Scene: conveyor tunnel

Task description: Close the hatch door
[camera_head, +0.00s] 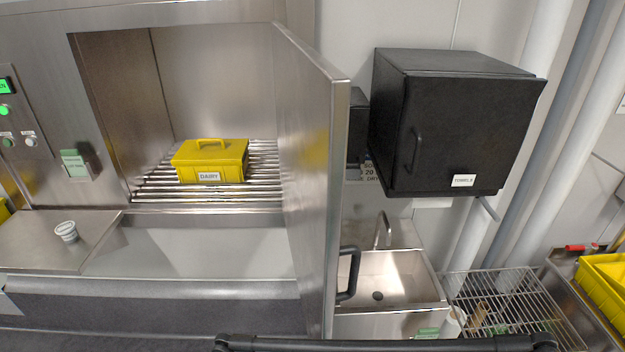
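The hatch door (308,160) is a steel panel, hinged at the right side of the hatch opening. It stands wide open, swung out toward me, with its edge nearly facing me. Its black handle (348,275) is on the right-hand face, low down, in front of the sink. Inside the hatch opening (215,80), a yellow box (209,160) labelled DAIRY sits on a bed of steel rollers (265,170). Neither of my grippers is in view.
A black TOWELS cabinet (465,125) hangs on the wall right of the door. Below it are a sink (395,275) with a tap and a wire rack (515,300). A small white cup (66,231) stands on the left counter. The steel counter (200,250) before the opening is clear.

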